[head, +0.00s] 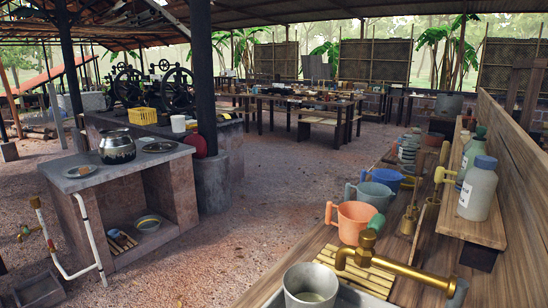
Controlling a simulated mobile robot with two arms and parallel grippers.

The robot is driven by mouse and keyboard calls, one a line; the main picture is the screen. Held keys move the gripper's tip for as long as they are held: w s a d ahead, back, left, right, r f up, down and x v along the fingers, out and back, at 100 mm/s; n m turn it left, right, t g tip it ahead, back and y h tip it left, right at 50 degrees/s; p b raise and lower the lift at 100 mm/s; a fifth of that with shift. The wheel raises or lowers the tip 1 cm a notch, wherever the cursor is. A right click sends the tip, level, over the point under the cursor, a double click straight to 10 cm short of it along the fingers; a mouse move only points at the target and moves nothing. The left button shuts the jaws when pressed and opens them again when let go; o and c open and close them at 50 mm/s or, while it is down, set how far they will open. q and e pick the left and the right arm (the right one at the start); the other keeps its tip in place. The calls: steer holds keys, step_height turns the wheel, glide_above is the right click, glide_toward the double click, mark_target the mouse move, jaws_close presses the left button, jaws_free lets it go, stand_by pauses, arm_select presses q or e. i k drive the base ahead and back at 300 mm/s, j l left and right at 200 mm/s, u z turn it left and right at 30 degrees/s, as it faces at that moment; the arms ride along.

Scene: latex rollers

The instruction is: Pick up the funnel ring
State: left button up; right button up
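I cannot make out a funnel ring for certain in the head view. A small upright brass-coloured piece (409,221) stands on the wooden counter (345,236) behind the brass tap (395,266). Its exact shape is too small to tell. Neither of my grippers is in view.
The counter at the right holds an orange mug (354,222), a blue mug (386,179), a metal pot (310,286) and a slatted wooden rack (354,277). A stone stove (125,190) stands left. Open gravel floor (255,205) lies between.

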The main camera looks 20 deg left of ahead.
mark_target(84, 170)
steer(key=u, duration=1.9)
